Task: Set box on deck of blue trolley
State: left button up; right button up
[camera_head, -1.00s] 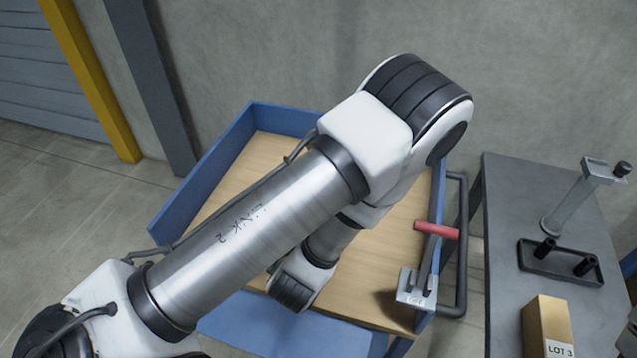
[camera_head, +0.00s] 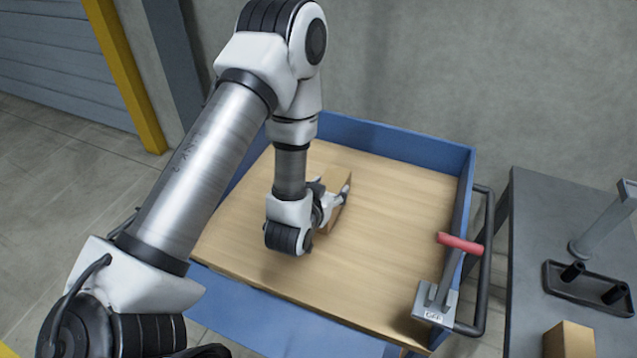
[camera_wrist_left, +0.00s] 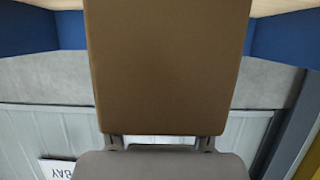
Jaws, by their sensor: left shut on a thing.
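A brown box (camera_head: 332,216) is held by my left gripper (camera_head: 338,196) over the wooden deck (camera_head: 395,235) of the blue trolley (camera_head: 415,147), left of the deck's middle. The gripper is shut on the box. My wrist partly hides the box, and I cannot tell whether its underside touches the deck. In the left wrist view the box (camera_wrist_left: 165,65) fills the middle, with the gripper (camera_wrist_left: 160,142) at its lower edge and blue trolley walls on both sides. My right gripper is not in view.
A lever with a red grip (camera_head: 460,244) stands at the trolley's right edge, next to a dark handle rail (camera_head: 485,265). Right of it, a grey table (camera_head: 530,230) holds another cardboard box (camera_head: 570,340) and a black tray (camera_head: 588,288). The deck's right half is clear.

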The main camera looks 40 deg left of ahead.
pick_arm(q)
jog(key=w+a+f, duration=0.2)
jog(key=a, duration=0.1)
jog(key=w+a+f+p, duration=0.1)
jog(key=a+f, duration=0.1)
jog(key=shift+f, duration=0.1)
jog(key=shift+s+f, duration=0.1)
jog(key=shift+s, duration=0.05)
jog(key=o, duration=1.6)
jog(key=shift+s+r, duration=0.1)
jog(key=shift+r, duration=0.15)
jog(key=p+v, duration=0.2)
jog(key=v, duration=1)
jog(key=shift+d+f+p, duration=0.1)
jog(key=shift+p, duration=0.25)
